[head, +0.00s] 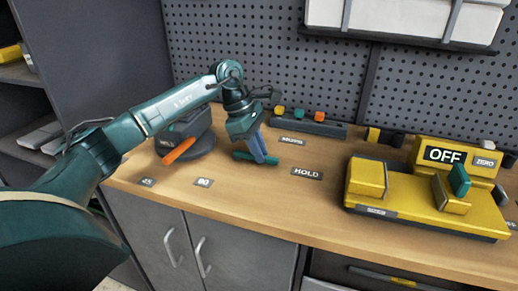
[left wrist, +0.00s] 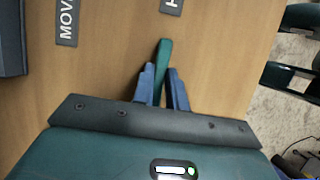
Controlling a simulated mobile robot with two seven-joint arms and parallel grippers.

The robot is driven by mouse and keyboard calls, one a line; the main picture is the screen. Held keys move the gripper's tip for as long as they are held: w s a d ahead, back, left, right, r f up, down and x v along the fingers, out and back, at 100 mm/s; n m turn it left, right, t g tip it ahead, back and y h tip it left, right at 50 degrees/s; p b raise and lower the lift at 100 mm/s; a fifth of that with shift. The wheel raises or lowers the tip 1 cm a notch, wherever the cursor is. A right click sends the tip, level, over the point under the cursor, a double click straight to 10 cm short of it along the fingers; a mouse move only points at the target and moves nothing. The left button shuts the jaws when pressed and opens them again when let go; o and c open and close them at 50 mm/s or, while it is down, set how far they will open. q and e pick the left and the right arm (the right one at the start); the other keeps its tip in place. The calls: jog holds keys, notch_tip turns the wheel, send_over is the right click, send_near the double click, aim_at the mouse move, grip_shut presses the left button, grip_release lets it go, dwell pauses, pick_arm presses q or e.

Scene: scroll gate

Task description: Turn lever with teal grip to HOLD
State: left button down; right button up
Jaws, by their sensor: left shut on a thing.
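A teal grip (head: 243,156), a slim bar, shows above the bench between the dark round lever base and the HOLD plate (head: 307,173). My left gripper (head: 262,153) is shut on this grip from above. In the left wrist view, the teal grip (left wrist: 164,60) runs between my blue fingers (left wrist: 162,92) and sticks out past them, its tip towards a partly cut-off plate starting with H. The grip's join to the base is hidden. The MOVING plate (head: 292,141) lies behind the gripper. My right gripper is out of view.
The dark round base (head: 187,145) carries an orange handle (head: 180,150). Plates 25 (head: 146,182) and 80 (head: 203,182) lie near the front edge. A yellow unit (head: 420,205) reading OFF stands at right, with a coloured-button strip (head: 310,124) behind.

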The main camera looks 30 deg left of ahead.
pick_arm(q)
jog(key=c, duration=1.4)
grip_release()
jog(key=shift+r, duration=0.1)
jog(key=v, duration=1.3)
jog(key=shift+s, duration=0.1)
